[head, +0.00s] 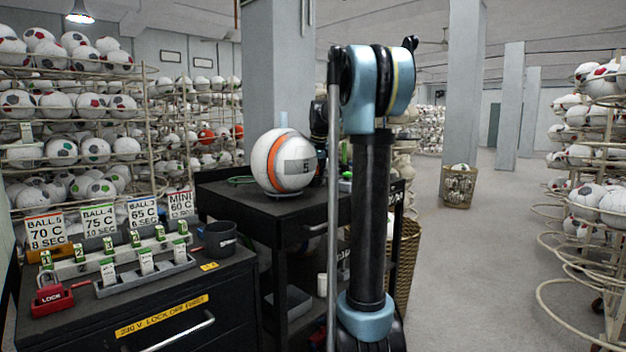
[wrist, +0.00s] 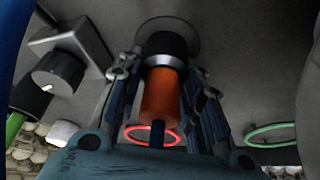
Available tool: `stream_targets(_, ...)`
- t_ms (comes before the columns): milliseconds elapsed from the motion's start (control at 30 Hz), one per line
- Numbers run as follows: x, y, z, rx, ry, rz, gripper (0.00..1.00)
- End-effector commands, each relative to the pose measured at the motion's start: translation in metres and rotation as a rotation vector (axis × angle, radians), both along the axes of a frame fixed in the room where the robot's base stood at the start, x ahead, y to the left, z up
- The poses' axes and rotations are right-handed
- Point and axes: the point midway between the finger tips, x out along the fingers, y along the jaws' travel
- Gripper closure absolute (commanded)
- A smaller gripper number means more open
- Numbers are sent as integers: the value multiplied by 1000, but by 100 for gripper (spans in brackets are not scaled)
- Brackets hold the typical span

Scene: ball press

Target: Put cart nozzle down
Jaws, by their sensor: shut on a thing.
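In the wrist view my gripper (wrist: 163,75) is shut around an orange nozzle (wrist: 161,97) with a silver collar and a black end. The black end overlaps a round dark disc (wrist: 181,27) on a dark grey surface. I cannot tell whether they touch. In the head view the black cart (head: 262,204) stands in the middle, with a white and orange ball (head: 283,162) on its top. My gripper is mostly hidden there behind the ball and my arm, and the nozzle cannot be made out.
In the wrist view a red ring (wrist: 136,127) and a green ring (wrist: 270,129) lie near the gripper. A dark knob-like cylinder (wrist: 58,72) sits on a grey bracket to the left.

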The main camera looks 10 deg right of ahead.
Motion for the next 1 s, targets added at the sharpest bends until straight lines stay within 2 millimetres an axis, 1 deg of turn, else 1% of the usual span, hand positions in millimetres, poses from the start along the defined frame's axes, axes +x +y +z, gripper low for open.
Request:
stream_targets(200,0,0,-4,0,0,0,96)
stream_targets(233,0,0,-4,0,0,0,60)
stream_targets(300,0,0,-5,0,1,0,46)
stream_targets(633,0,0,-4,0,0,-1,46)
stream_targets(733,0,-1,0,0,0,-1,46)
stream_targets(867,-5,-1,14,0,0,-1,46)
stream_targets(1000,-14,-3,38,0,0,-1,46)
